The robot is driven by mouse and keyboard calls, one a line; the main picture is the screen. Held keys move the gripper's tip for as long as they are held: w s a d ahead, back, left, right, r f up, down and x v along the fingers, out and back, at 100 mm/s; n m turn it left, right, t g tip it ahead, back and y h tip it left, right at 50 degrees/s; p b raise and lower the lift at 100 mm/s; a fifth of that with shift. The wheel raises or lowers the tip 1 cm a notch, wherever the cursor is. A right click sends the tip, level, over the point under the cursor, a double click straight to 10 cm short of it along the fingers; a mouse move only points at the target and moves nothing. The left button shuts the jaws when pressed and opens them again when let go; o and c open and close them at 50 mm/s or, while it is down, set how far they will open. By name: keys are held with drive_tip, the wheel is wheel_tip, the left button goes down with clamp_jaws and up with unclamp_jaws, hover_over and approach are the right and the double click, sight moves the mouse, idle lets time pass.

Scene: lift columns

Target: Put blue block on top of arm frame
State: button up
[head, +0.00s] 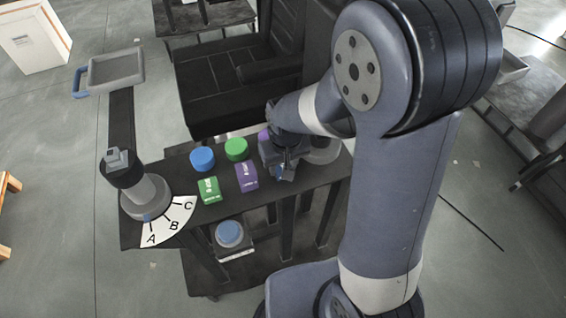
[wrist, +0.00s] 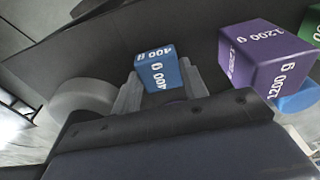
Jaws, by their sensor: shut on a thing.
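The blue block, marked 400 g, is between the fingers of my gripper (wrist: 160,92) in the wrist view (wrist: 155,68). In the head view my gripper (head: 285,174) is over the right part of the dark table and largely covers the block. My gripper is shut on the block; whether the block touches the table I cannot tell. A grey rectangular frame (head: 117,52) with a blue handle sits at the far end of a dark arm (head: 121,115), at the left. It looks like the arm frame. Its top looks empty.
The dark table (head: 222,210) holds a purple block (head: 246,176), green block (head: 209,190), blue cylinder (head: 202,159), green cylinder (head: 236,149) and a grey column base (head: 149,197) beside an A-B-C dial (head: 169,222). A black chair (head: 235,85) stands behind. Another blue-topped cylinder (head: 229,234) sits lower in front.

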drive_tip(key=shift+f, duration=0.15)
drive_tip(key=o, duration=1.2)
drive_tip(key=shift+o, duration=0.2)
wheel_tip(320, 180, up, 12)
drive_tip(key=s, duration=0.1)
drive_tip(key=shift+s+d, duration=0.2)
